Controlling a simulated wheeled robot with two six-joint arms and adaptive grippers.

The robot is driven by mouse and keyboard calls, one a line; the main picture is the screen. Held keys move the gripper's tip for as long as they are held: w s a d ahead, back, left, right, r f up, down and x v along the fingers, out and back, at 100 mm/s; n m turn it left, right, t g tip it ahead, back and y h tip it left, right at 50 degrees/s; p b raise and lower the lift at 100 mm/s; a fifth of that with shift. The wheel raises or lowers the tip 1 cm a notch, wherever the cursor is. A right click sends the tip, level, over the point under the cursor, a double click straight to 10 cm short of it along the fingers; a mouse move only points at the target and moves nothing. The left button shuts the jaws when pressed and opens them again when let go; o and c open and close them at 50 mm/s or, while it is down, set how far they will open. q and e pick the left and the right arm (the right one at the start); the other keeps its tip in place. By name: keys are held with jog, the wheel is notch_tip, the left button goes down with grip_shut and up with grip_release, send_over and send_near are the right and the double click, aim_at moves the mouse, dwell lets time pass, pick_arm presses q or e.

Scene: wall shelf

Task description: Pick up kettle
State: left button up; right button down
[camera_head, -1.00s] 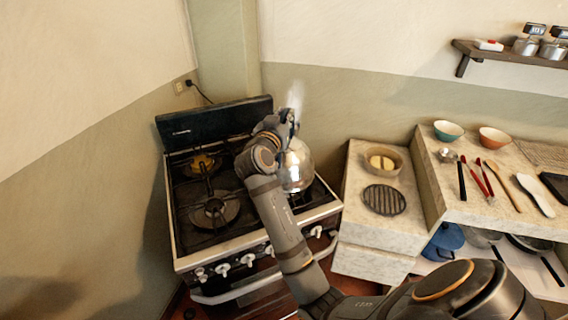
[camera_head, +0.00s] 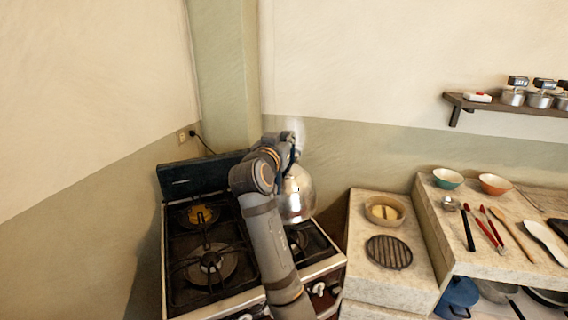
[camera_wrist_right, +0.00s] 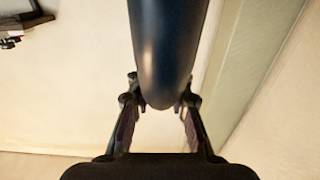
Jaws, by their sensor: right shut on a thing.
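The kettle (camera_head: 297,196) is silver and shiny. It hangs below my right gripper (camera_head: 291,143) at the right side of the stove, and the gripper and arm hide part of it. In the right wrist view, the two fingers of my right gripper (camera_wrist_right: 160,112) are closed on both sides of a dark, rounded handle (camera_wrist_right: 163,60). The kettle looks raised above the right burner, with part of the burner grate showing below it. A pale blur of steam shows above it. My left gripper is not in view.
The stove (camera_head: 178,271) has black grates and a dark back panel. Right of it, a stone counter (camera_head: 362,215) holds a bowl (camera_head: 384,210) and a round trivet (camera_head: 388,252). Bowls and utensils lie further right. A wall shelf (camera_head: 500,105) is at upper right.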

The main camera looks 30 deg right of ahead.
notch_tip(320, 180, up, 10)
jog(key=shift+f+b, duration=0.2)
jog(key=shift+b, duration=0.15)
